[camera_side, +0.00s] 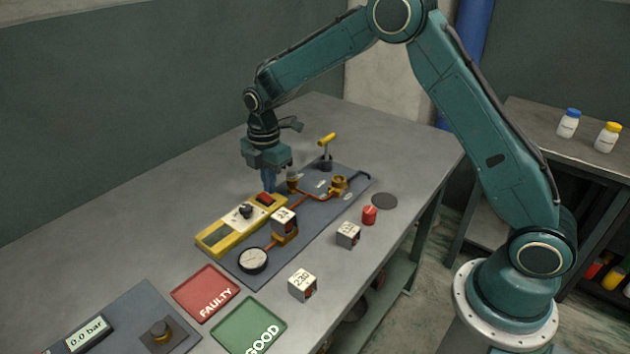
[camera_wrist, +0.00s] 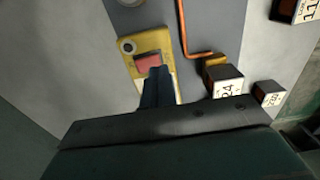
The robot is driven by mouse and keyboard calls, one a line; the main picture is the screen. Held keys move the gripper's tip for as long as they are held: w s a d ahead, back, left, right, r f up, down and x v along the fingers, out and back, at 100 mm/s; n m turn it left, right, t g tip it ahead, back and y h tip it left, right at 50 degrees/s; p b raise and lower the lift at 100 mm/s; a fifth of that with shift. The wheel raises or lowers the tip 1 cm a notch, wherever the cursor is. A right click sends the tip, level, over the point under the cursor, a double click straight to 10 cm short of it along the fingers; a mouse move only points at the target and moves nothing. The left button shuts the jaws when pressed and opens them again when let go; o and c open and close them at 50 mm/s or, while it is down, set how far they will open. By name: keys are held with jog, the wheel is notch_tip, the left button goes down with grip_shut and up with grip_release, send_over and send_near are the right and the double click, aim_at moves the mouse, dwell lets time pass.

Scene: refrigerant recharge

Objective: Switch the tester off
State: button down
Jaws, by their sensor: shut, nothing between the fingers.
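The tester (camera_side: 225,232) is a yellow box with a pale face, a black knob (camera_side: 245,211) and a red switch (camera_side: 265,198) at its far end. In the wrist view the tester (camera_wrist: 127,47) shows its red switch (camera_wrist: 148,63) just beyond my fingertips. My gripper (camera_side: 269,188) points down, shut and empty, at the far end of the tester beside the red switch. In the wrist view my gripper (camera_wrist: 155,72) overlaps the near edge of the switch. I cannot tell whether the fingers touch it, or which way it is set.
Right of the tester, a dark board carries copper pipe, brass fittings, a yellow-handled valve (camera_side: 326,140) and a round gauge (camera_side: 253,260). Labelled cubes (camera_side: 302,285), a red cap (camera_side: 369,215), a red FAULTY tray (camera_side: 186,292) and a green GOOD tray (camera_side: 232,336) lie nearer. The table left of the tester is clear.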

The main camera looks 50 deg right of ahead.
aim_at(271, 201)
jog(key=shift+r, duration=1.8)
jog(key=shift+r, duration=0.1)
jog(key=s+d+r+m+t, duration=0.25)
jog(key=s+r+m, duration=0.65)
jog(key=s+r, duration=0.7)
jog(key=s+m+t, duration=0.3)
jog(key=s+m, duration=0.6)
jog(key=s, duration=0.8)
jog(key=shift+s+d, duration=0.35)
jog(key=shift+d, duration=0.05)
